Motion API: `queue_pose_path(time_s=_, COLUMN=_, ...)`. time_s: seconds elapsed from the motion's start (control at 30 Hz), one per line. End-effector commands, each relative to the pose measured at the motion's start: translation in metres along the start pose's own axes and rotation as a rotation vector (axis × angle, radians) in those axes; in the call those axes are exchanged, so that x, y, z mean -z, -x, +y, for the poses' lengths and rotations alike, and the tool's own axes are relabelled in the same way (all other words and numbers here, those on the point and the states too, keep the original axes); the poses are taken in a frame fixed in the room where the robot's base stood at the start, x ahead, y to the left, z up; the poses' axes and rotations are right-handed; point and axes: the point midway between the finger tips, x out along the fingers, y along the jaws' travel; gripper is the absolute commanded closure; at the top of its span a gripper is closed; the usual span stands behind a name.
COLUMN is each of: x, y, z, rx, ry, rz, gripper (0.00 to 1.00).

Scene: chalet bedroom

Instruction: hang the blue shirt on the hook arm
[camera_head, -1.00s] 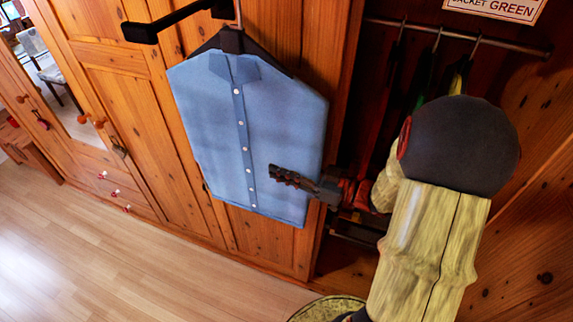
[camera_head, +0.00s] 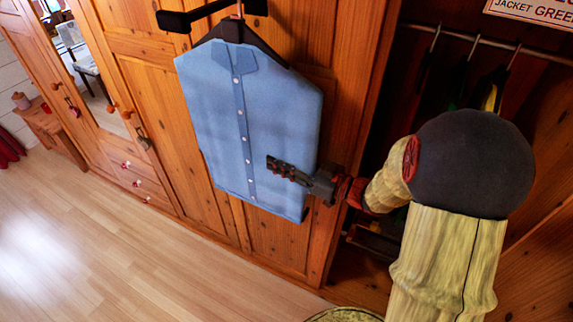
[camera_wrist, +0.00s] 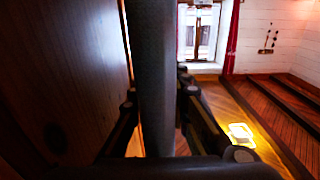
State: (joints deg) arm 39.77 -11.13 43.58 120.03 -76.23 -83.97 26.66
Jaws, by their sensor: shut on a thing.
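The blue shirt (camera_head: 222,125) hangs on a black hanger (camera_head: 260,42) in the head view, in front of a wooden wardrobe door. The black hook arm (camera_head: 185,18) juts out at the top, and the hanger's thin metal hook rises across its line. I cannot tell whether the hook rests on the arm. My gripper (camera_head: 272,165) is shut on the shirt's lower right side, one dark finger lying over its front. In the wrist view, a dark grey upright strip, likely the shirt edge-on (camera_wrist: 158,70), stands between the fingers and blocks the middle.
An open closet with a rail (camera_head: 485,40) and hanging clothes is at the right, under a paper sign (camera_head: 530,10). Wardrobe doors with knobs (camera_head: 126,114) stand at the left. The wooden floor (camera_head: 110,260) is clear at lower left.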

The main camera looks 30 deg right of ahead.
Motion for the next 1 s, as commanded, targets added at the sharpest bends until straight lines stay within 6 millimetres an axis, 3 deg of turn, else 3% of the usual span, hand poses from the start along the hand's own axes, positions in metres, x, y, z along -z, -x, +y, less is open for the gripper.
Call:
queue_pose_path(time_s=0.17, x=0.000, y=-0.014, z=-0.001, rx=0.003, ry=0.001, rz=0.003, gripper=1.00)
queue_pose_path(time_s=0.5, x=-0.020, y=-0.012, z=0.000, rx=0.001, ry=0.001, rz=0.002, gripper=1.00)
queue_pose_path(time_s=0.97, x=-0.023, y=-0.012, z=0.000, rx=0.001, ry=0.001, rz=0.002, gripper=1.00)
queue_pose_path(time_s=1.0, x=-0.023, y=-0.012, z=0.000, rx=0.001, ry=0.001, rz=0.002, gripper=0.80)
